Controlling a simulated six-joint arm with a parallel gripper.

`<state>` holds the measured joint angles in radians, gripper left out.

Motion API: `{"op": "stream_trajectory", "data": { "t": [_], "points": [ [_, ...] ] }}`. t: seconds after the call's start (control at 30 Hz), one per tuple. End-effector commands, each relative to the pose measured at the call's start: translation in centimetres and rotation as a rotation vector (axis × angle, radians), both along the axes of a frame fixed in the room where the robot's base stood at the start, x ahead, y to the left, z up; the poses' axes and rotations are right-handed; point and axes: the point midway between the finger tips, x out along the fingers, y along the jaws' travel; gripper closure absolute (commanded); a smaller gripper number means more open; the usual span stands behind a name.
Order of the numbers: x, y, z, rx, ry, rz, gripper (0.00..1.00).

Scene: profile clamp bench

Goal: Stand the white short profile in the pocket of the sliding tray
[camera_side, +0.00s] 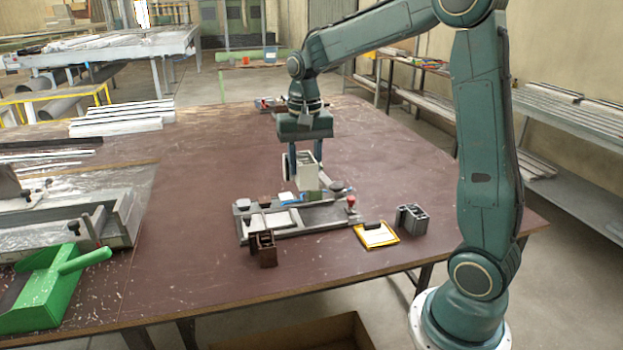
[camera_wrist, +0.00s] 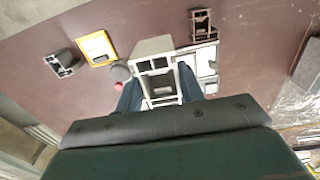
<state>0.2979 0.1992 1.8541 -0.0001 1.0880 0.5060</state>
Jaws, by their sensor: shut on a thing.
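My gripper (camera_side: 305,160) is shut on the white short profile (camera_side: 307,172) and holds it upright above the clamp bench. In the wrist view the profile (camera_wrist: 153,62) sits between my two dark fingers, its hollow end facing the camera. The sliding tray (camera_side: 282,219) lies on the grey clamp fixture (camera_side: 318,217) below and left of the profile in the side view. It shows partly in the wrist view, to the right of the profile. The held profile hides part of the fixture, and I cannot make out the pocket clearly.
A brown profile (camera_side: 264,248) stands in front of the fixture. A dark grey profile (camera_side: 411,218) and a yellow-framed card (camera_side: 376,235) lie to its right. A red knob (camera_side: 351,200) is at the fixture's right end. A green dustpan (camera_side: 45,290) is at far left.

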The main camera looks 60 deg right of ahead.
Motion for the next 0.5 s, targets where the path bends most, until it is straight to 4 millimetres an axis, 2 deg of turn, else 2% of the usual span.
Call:
{"op": "stream_trajectory", "data": {
  "t": [0.33,0.5],
  "points": [
    [0.3,-0.1,-0.2,0.001,0.001,0.000,0.85],
    [1.3,-0.6,-0.9,0.000,0.001,0.002,0.85]
  ]
}}
